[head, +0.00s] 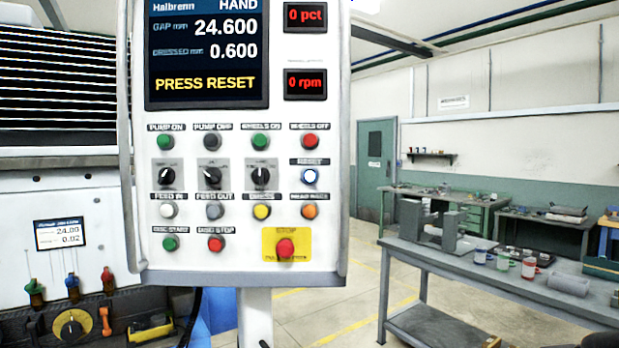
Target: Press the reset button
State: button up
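The reset button (310,176) is a small round button with a pale face and a blue rim, under a "RESET" label on the right side of the white control panel (290,262). The panel's screen (207,55) reads "HAND", gap 24.600, dressed 0.600 and "PRESS RESET" in yellow. A red wheels-off button (310,141) sits just above the reset button and an orange button (310,211) just below it. My gripper is not in view. Nothing covers the reset button.
A red stop button on a yellow plate (272,253) is at the panel's lower right. The grinder (85,190) stands at the left. A grey bench (400,247) with mugs is at the right. Open floor (320,312) lies between panel and bench.

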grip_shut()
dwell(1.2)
